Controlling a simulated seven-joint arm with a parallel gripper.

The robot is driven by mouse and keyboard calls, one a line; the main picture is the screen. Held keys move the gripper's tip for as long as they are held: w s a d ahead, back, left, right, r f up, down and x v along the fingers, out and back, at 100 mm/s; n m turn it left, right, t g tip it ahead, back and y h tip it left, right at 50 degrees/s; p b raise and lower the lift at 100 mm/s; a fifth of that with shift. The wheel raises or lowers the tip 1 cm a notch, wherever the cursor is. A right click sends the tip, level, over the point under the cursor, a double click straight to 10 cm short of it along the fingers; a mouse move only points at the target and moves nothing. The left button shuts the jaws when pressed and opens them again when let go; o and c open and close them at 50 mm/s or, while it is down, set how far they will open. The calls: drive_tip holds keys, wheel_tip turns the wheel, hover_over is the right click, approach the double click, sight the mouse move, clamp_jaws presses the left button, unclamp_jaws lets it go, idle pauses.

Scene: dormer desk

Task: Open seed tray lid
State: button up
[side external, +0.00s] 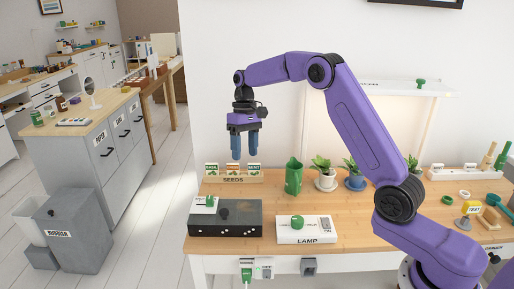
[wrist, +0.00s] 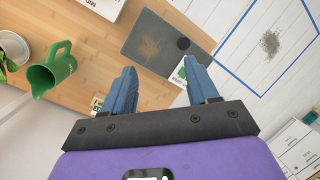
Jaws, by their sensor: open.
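The seed tray (side external: 240,228) is a dark, low box at the front left of the wooden desk. Its flat dark lid (wrist: 145,45) looks shut, with a round dark knob (wrist: 183,44) near one edge and a brownish patch on top. A white card with a green leaf picture (side external: 205,205) lies on or against the tray's left part. My gripper (side external: 244,156) hangs well above the desk, pointing down, near the seed packets. In the wrist view my gripper (wrist: 160,72) is open with nothing between its blue fingers, apart from the tray.
A seed packet rack (side external: 232,180) stands behind the tray. A green jug (side external: 293,177) and potted plants (side external: 325,172) stand to its right. A white lamp switch box (side external: 305,230) sits right of the tray. The desk's left edge is close to the tray.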

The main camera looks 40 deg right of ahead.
drive_tip(key=shift+s+r, duration=0.35)
drive_tip(key=shift+s, duration=0.5)
drive_tip(key=shift+s+r, duration=0.4)
drive_tip(key=shift+s, duration=0.4)
drive_tip(key=shift+s+r, duration=0.35)
drive_tip(key=shift+s, duration=0.5)
